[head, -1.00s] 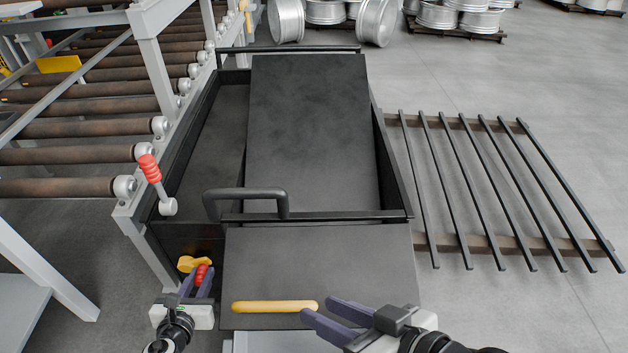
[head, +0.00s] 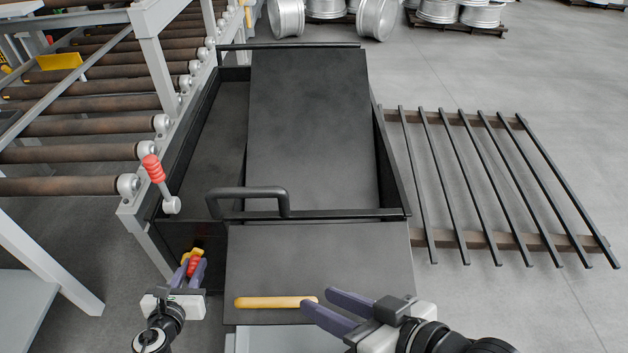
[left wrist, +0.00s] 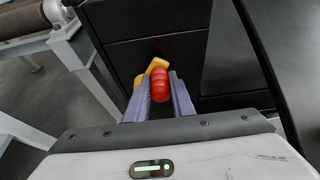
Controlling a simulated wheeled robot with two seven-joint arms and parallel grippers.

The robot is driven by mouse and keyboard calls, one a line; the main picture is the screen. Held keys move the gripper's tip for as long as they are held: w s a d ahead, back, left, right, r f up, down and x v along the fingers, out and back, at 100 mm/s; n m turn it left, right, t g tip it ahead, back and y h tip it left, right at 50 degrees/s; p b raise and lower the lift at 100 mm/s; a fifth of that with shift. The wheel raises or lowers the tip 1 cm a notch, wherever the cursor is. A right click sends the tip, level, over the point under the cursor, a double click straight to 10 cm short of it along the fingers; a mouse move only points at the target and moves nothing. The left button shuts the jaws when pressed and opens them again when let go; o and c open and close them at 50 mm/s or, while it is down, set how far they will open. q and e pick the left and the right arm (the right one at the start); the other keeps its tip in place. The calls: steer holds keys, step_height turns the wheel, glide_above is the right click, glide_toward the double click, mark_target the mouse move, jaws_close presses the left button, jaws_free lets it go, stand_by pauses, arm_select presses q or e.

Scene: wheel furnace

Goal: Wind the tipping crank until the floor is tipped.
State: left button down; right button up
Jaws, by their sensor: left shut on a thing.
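The tipping crank has a yellow arm (left wrist: 151,69) and a red grip (left wrist: 159,84), low on the black front of the furnace box at its left. My left gripper (head: 193,268) is shut on the red grip, which also shows between the fingers in the head view (head: 194,266). The crank's hub is mostly hidden. The dark floor panel (head: 310,130) lies in the black box, its near end by the front rail. My right gripper (head: 335,310) is at the right end of a yellow bar handle (head: 275,302); its fingers look apart, and I cannot tell whether they touch the bar.
A lever with a red grip (head: 154,168) stands on the left frame post. A roller conveyor (head: 70,128) is on the left. A slatted rack (head: 490,185) lies on the right. Silver wheels (head: 375,18) stand at the back.

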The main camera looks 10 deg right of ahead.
arm_select(q)
steer(key=a, duration=0.1)
steer(key=a+r, duration=0.1)
steer(key=a, duration=0.1)
steer(key=shift+w+a+r, duration=0.2)
steer(key=shift+w+a, duration=0.1)
steer(key=shift+w, duration=0.1)
steer(key=a, duration=0.1)
steer(key=a+f+b, duration=0.1)
steer(key=a, duration=0.1)
steer(key=shift+w, duration=0.15)
steer(key=c, duration=1.7)
jaws_free()
steer(key=shift+d+f, duration=0.15)
